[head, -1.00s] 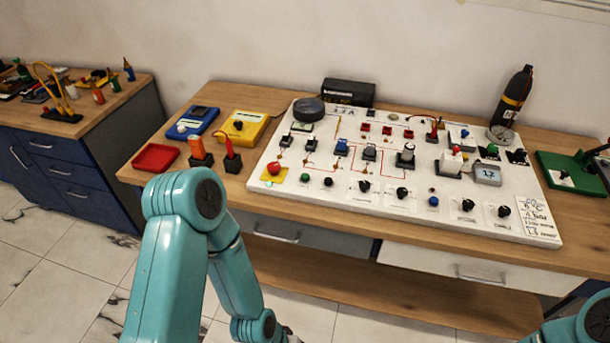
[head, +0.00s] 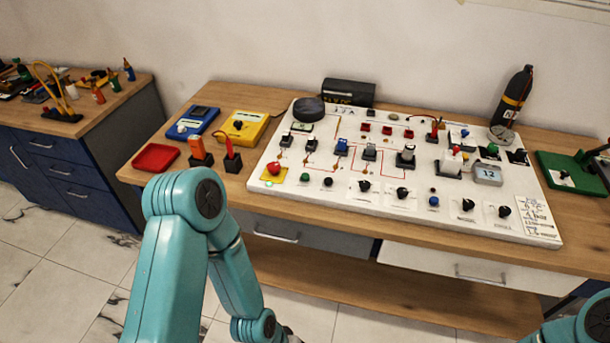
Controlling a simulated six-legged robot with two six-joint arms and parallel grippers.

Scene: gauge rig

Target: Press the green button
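A small round green button (head: 305,177) sits in the front row of the white panel (head: 340,205), near its left end. It is just right of a red mushroom button (head: 274,168) on a yellow plate. Another green knob or cap (head: 492,149) stands at the right part of the panel. My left arm rises in front of the table's left part and bends down, with its hand end cut off at the bottom edge. Only a teal piece of my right arm shows at the bottom right corner. Neither gripper's fingers show.
Black knobs and a blue button (head: 433,201) share the front row. A grey display (head: 487,174) stands to the right. A red tray (head: 155,157), yellow meter (head: 243,127) and blue meter (head: 194,121) lie left of the panel. A black bottle (head: 512,97) stands behind.

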